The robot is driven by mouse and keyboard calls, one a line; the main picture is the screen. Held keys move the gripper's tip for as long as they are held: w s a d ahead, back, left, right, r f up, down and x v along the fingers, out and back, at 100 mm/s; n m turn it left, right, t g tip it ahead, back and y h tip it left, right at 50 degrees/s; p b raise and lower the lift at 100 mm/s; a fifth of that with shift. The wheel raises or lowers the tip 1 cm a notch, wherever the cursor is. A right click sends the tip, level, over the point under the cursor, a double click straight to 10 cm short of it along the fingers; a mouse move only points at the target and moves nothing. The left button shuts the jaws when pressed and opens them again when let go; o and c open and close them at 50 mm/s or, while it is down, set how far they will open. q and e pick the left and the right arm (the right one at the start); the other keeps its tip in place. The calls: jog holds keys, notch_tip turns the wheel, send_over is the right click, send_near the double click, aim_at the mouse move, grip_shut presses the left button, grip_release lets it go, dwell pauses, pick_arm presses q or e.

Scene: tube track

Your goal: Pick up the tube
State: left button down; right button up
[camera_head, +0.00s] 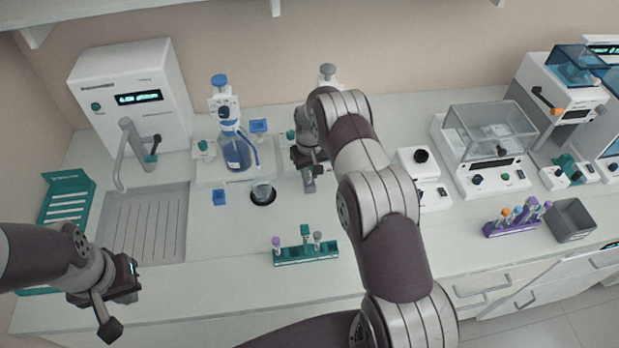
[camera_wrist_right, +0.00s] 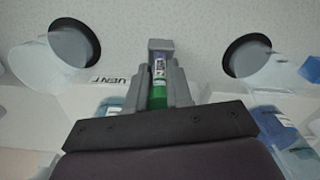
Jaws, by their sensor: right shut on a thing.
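My right gripper (camera_head: 309,178) is above the middle of the bench, toward the back, near a blue bottle. In the right wrist view my right gripper (camera_wrist_right: 159,75) is shut on a tube (camera_wrist_right: 159,70), which has a green cap and a printed white label. The fingers cover its sides. In the head view the tube is mostly hidden by the gripper. My left gripper (camera_head: 112,318) is low at the left front, away from the tube. Its finger opening cannot be made out.
A teal rack (camera_head: 292,257) with several capped tubes stands at the front middle. A purple rack (camera_head: 515,222) and grey bin (camera_head: 572,220) stand at right. A blue bottle (camera_head: 236,152), sink (camera_head: 145,225) and clear-lidded device (camera_head: 490,135) occupy the bench.

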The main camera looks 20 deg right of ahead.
jog(key=shift+w+r+b, duration=0.1)
jog(key=shift+r+b, duration=0.25)
jog(key=shift+b, duration=0.1)
notch_tip(320, 180, up, 3)
jog(key=shift+f+b, duration=0.15)
jog(key=shift+b, duration=0.8)
jog(key=s+d+r+b, duration=0.4)
jog(key=s+d+r, duration=0.2)
jog(key=s, duration=0.4)
jog(key=shift+d+r, duration=0.2)
jog(key=shift+r, duration=0.6)
jog(key=shift+f, duration=0.1)
